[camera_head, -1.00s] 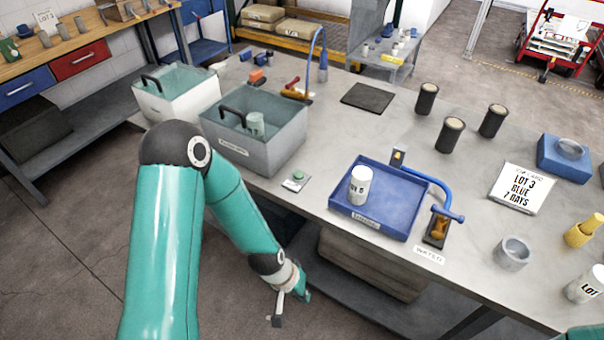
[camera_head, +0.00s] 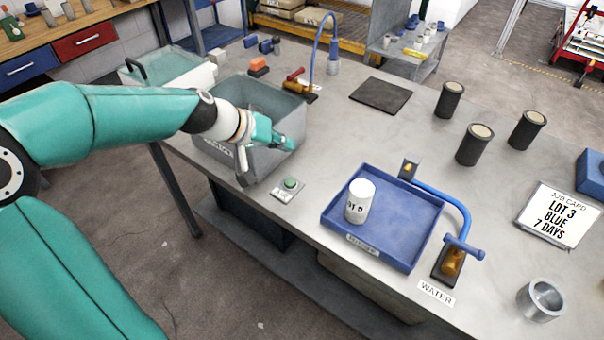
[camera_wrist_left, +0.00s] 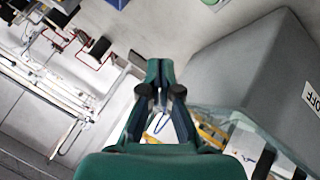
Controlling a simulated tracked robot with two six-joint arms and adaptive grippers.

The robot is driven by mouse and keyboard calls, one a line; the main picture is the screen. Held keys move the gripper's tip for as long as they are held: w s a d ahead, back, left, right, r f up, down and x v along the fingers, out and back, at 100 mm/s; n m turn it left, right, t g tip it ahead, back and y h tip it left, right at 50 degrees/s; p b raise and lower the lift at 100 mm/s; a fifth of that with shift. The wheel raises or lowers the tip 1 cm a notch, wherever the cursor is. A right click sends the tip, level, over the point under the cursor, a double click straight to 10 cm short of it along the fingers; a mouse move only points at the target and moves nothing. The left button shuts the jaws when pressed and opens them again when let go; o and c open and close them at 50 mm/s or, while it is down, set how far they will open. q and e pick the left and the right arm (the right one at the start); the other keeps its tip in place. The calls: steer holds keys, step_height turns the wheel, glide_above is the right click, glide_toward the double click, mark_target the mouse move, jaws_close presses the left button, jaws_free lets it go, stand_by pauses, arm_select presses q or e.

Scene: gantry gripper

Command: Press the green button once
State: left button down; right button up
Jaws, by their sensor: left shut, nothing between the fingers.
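The green button (camera_head: 290,184) sits on a small pale plate at the near edge of the grey table, between the grey bin and the blue tray. My left gripper (camera_head: 288,143) is shut and empty. It appears above and behind the button in the head view, in front of the grey bin, apart from the button. In the left wrist view its shut fingers (camera_wrist_left: 160,72) point up the picture, beside the bin's wall. A small green patch at the top edge there may be the button, but it is cut off. My right gripper is out of view.
The grey bin (camera_head: 225,160) stands left of the button. A blue tap (camera_head: 455,245) and a job card (camera_head: 558,214) are further right.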

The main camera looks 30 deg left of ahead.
mark_target(287, 182)
arm_select(q)
steer(key=shift+w+d, duration=0.1)
steer(key=shift+w, duration=0.05)
steer(key=shift+f, duration=0.15)
step_height(287, 182, down, 8)
steer(key=b, duration=0.6)
steer(key=shift+r, duration=0.25)
steer(key=shift+d+f+b, duration=0.1)
steer(key=shift+f+b, duration=0.45)
steer(key=shift+b, duration=0.2)
stand_by(0.5)
steer(key=shift+f+b, duration=0.35)
steer(key=shift+b, duration=0.15)
